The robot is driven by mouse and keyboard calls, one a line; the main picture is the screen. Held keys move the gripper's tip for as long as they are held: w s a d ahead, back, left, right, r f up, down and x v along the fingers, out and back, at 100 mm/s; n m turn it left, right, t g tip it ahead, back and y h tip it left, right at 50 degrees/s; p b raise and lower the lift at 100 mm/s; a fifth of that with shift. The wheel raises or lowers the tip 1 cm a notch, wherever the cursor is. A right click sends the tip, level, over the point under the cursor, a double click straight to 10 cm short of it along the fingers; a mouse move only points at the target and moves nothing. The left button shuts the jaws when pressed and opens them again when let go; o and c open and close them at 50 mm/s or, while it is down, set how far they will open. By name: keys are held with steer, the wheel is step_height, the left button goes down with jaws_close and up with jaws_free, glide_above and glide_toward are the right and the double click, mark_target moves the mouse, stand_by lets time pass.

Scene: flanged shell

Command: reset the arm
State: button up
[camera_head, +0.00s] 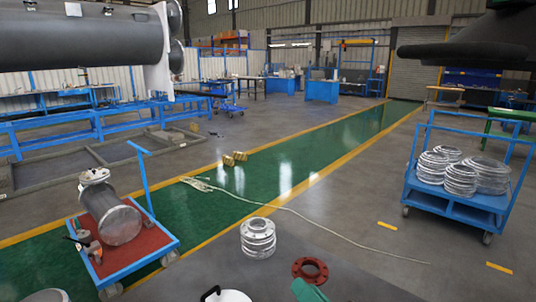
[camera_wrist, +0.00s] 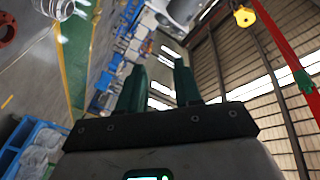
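My gripper (camera_wrist: 160,80) shows in the wrist view with two dark green fingers standing apart and nothing between them. Its camera is tilted, so the workshop appears turned on its side with roof and wall beams at the right. In the head view no whole gripper can be made out; a green piece (camera_head: 308,290) at the bottom edge is cut off, and I cannot tell whether it is a finger. The arm's full pose is not visible.
A stack of steel flanges (camera_head: 258,240) and a red flange (camera_head: 310,270) are close in front. A red-topped blue cart (camera_head: 165,243) with a metal cylinder (camera_head: 115,217) is left. A blue trolley (camera_head: 465,207) with coiled parts is right. The green lane (camera_head: 270,190) holds a rope.

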steer(key=s+d+f+n+g+h, duration=0.1)
steer(key=s+d+f+g+h, duration=0.3)
steer(key=f, duration=0.5)
steer(key=s+d+f+n+g+h, duration=0.1)
steer(key=s+d+f+g+h, duration=0.15)
steer(key=s+d+f, duration=0.6)
steer(key=s+d+f+g, duration=0.2)
steer(key=s+f, duration=0.1)
steer(key=s, duration=0.3)
steer(key=s+d+f+g+h, duration=0.1)
steer(key=s+d+f+g, duration=0.2)
steer(key=s, duration=0.3)
steer(key=s+d+f+n+g+h, duration=0.1)
steer(key=s+d+f+g, duration=0.1)
steer(key=s, duration=0.4)
steer(key=shift+d+f+g, duration=0.2)
steer(key=shift+f+g, duration=0.25)
steer(key=shift+f, duration=0.5)
steer(key=shift+r+h, duration=0.1)
steer(key=shift+h, duration=0.15)
